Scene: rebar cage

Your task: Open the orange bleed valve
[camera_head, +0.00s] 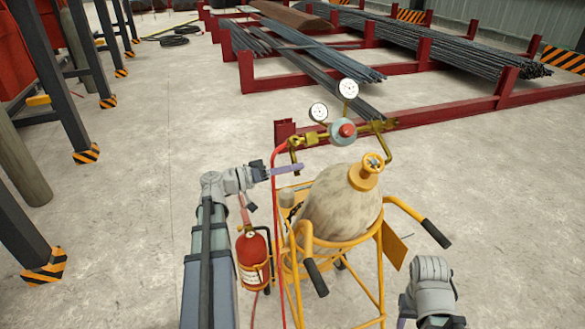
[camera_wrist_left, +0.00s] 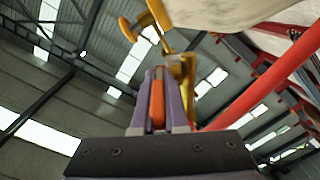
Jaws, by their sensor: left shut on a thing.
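The orange bleed valve (camera_wrist_left: 157,104) shows in the left wrist view as an orange lever between my two purple fingers. My left gripper (camera_wrist_left: 160,100) is shut on it, with the lever lying along the fingers beside a brass fitting (camera_wrist_left: 184,75). In the head view my left gripper (camera_head: 298,168) reaches in from the left, just below the left end of the brass regulator assembly (camera_head: 312,139); the lever cannot be made out there. My right arm's wrist is at the lower right, and its fingers cannot be made out clearly.
A large pale cylinder (camera_head: 338,205) stands in a yellow cart (camera_head: 381,270) with black handles. Two gauges (camera_head: 347,89) sit above. A red hose (camera_wrist_left: 275,78) runs close to my left gripper. A fire extinguisher (camera_head: 253,258) hangs on the cart's left.

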